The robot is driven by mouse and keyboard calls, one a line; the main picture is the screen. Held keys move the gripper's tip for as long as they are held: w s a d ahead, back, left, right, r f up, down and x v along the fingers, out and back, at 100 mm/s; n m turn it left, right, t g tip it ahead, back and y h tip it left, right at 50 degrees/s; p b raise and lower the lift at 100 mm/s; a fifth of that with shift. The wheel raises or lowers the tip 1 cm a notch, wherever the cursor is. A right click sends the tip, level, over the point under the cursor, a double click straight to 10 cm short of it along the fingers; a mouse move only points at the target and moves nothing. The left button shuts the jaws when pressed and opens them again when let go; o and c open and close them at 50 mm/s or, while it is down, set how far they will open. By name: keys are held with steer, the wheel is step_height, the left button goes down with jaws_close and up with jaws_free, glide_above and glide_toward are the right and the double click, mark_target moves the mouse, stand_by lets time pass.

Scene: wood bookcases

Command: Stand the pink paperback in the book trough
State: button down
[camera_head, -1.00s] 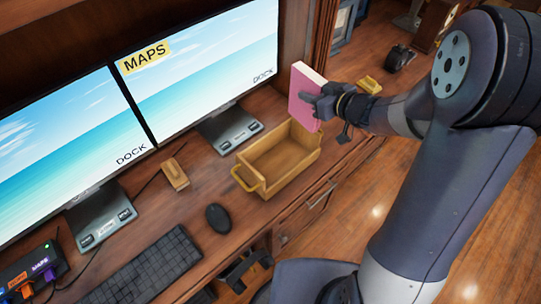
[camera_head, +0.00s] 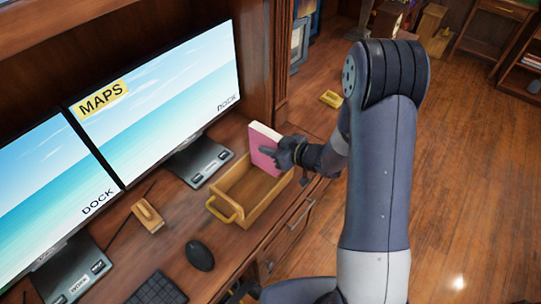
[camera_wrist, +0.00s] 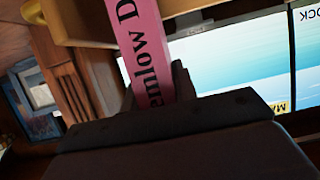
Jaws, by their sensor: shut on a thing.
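The pink paperback (camera_head: 264,146) is held upright in my gripper (camera_head: 280,155), at the far right end of the wooden book trough (camera_head: 262,214). My gripper is shut on the book's spine side. In the wrist view the pink spine (camera_wrist: 143,45) with dark lettering runs up from between the jaws, and part of the trough (camera_wrist: 85,22) shows beyond it. The book's lower part overlaps the trough in the head view; I cannot tell whether it touches the trough floor. The trough stands on the desk and looks otherwise empty.
Two monitors (camera_head: 160,90) stand behind the trough on the desk. A mouse (camera_head: 200,255), a keyboard (camera_head: 157,290) and a small wooden block-like item (camera_head: 148,216) lie to its left. The desk's front edge runs close to the trough.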

steer(key=shift+f, duration=2.1)
steer(key=shift+f, duration=0.2)
steer(key=c, duration=1.1)
jaws_free()
steer(key=shift+r, duration=0.25)
steer(key=b+v, duration=0.1)
steer(key=v, duration=1.1)
